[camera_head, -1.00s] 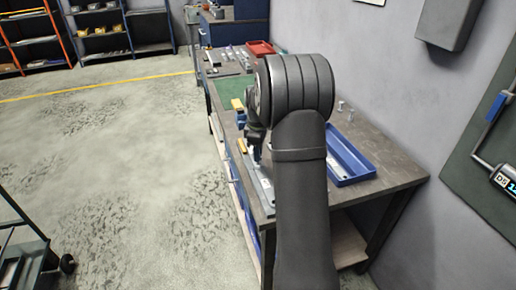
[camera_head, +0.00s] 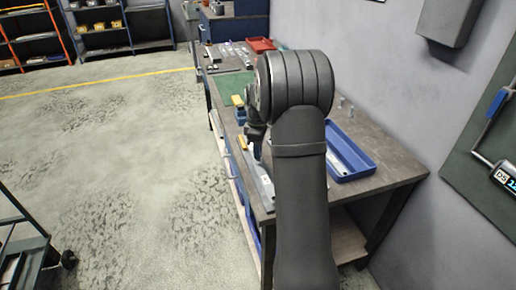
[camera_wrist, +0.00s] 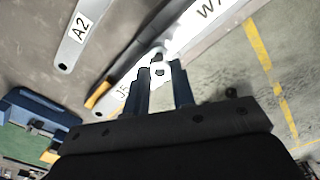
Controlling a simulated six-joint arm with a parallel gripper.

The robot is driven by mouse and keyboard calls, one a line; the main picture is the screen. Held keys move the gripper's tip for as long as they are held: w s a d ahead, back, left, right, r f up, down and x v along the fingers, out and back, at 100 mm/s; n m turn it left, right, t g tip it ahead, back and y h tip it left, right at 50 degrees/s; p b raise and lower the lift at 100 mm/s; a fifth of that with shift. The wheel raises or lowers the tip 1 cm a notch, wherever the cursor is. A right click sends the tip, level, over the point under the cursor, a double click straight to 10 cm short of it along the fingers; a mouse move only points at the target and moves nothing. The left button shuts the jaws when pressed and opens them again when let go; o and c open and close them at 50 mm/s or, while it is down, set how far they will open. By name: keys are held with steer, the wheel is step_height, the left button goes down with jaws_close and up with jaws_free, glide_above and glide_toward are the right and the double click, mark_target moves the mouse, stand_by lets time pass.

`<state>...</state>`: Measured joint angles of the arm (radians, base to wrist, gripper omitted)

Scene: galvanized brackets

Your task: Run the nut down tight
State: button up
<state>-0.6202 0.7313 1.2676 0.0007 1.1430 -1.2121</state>
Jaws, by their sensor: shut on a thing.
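My gripper (camera_wrist: 160,72) points at a pale metal bracket marked J5 (camera_wrist: 122,92) in the wrist view. Its two blue-grey fingers are shut on a small bright nut (camera_wrist: 159,70), with a dark hole showing in its face. The nut sits at the bracket's end, beside a long pale plate marked with a W (camera_wrist: 205,22). How far the nut is down on its thread cannot be told. In the head view, my arm hides most of the gripper (camera_head: 257,152), which is low over the bench's front edge.
A plate marked A2 (camera_wrist: 78,38) lies on the bench in the wrist view, near an orange-ended strip (camera_wrist: 98,96) and a blue fixture (camera_wrist: 42,106). In the head view, a blue tray (camera_head: 371,168) stands right of my arm and a red tray (camera_head: 262,45) farther back.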

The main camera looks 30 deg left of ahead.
steer(key=shift+f, duration=0.7)
stand_by(0.3)
steer(key=m, duration=1.7)
steer(key=shift+m, duration=0.4)
steer(key=m, duration=0.6)
steer(key=o, duration=0.8)
